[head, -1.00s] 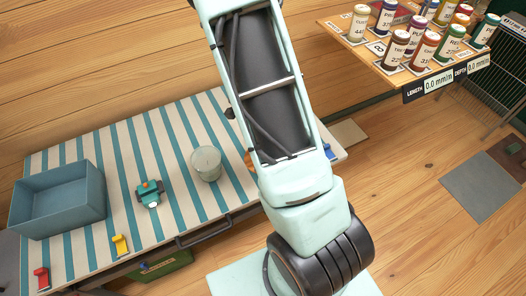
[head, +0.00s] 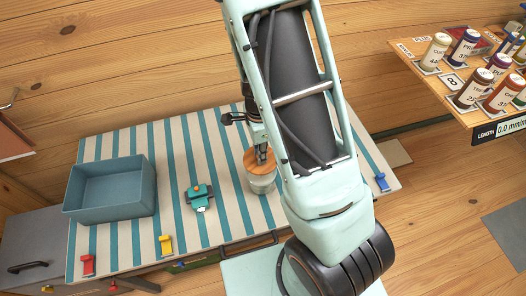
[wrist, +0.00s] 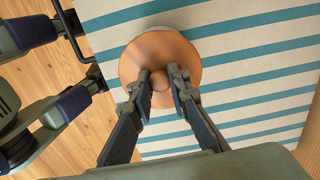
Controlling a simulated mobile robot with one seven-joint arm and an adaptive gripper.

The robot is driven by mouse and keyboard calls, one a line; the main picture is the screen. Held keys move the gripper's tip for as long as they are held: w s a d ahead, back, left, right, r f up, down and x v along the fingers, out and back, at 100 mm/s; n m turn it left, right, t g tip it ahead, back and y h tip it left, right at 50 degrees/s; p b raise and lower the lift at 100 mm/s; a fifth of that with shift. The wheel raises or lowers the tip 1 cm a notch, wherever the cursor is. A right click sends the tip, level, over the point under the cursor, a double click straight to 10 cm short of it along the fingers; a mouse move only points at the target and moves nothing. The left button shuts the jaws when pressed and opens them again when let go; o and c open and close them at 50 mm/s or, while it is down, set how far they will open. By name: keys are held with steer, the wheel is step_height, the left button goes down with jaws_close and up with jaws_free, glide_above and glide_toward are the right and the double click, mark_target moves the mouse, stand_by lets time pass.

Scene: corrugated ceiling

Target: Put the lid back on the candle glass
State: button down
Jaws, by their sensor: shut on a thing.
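The round orange-brown wooden lid (head: 253,168) is over the candle glass (head: 263,186), a pale, cloudy tumbler upright on the striped table. My gripper (head: 262,154) points down from above, shut on the lid's knob. In the wrist view, the lid (wrist: 160,48) fills the middle and my gripper's fingers (wrist: 160,86) close on both sides of its round knob. A pale edge of the glass (wrist: 180,18) shows past the lid's far side; the lid hides most of it. I cannot tell whether the lid is seated on the rim or slightly above it.
A shelf of bottles (head: 440,80) stands at the right.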

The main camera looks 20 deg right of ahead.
steer(key=shift+f+b, duration=2.05)
steer(key=shift+f, duration=0.3)
steer(key=shift+f+b, duration=0.6)
steer(key=shift+f, duration=0.15)
steer(key=shift+f, duration=0.2)
steer(key=c, duration=1.8)
jaws_free()
steer(key=shift+o, duration=0.4)
steer(key=o, duration=0.5)
steer(key=shift+c, duration=0.2)
steer(key=shift+r+p, duration=0.15)
steer(key=shift+p, duration=0.15)
